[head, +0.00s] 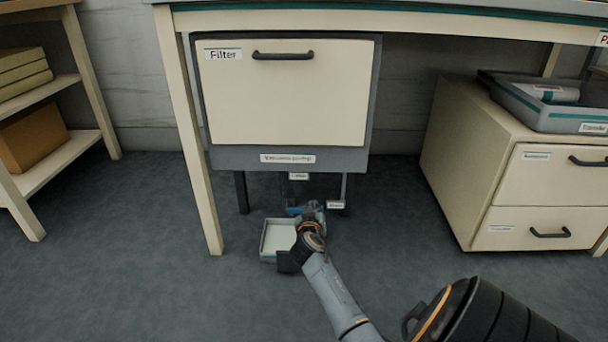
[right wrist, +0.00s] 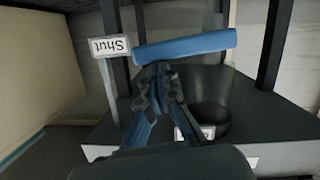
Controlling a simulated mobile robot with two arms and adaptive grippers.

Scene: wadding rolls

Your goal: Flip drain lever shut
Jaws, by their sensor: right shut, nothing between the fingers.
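The blue drain lever (right wrist: 190,45) runs nearly level across the upper middle of the right wrist view, its right end slightly higher. It shows small in the head view (head: 293,210), partly hidden by my right gripper. A white "Shut" label (right wrist: 108,46), upside down in the wrist view, stands beside the lever's left end. My right gripper (right wrist: 157,70) is shut and empty, its fingertips at the lever's underside in the picture; I cannot tell whether they touch. In the head view, my right gripper (head: 312,212) is below the filter cabinet. My left gripper is not in view.
The cabinet labelled "Filter" (head: 290,105) hangs under the desk above my arm. A shallow white tray (head: 264,240) lies on the floor just left of my gripper. A dark round cup (right wrist: 212,100) is right of the fingers. A drawer unit (head: 465,155) stands at the right.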

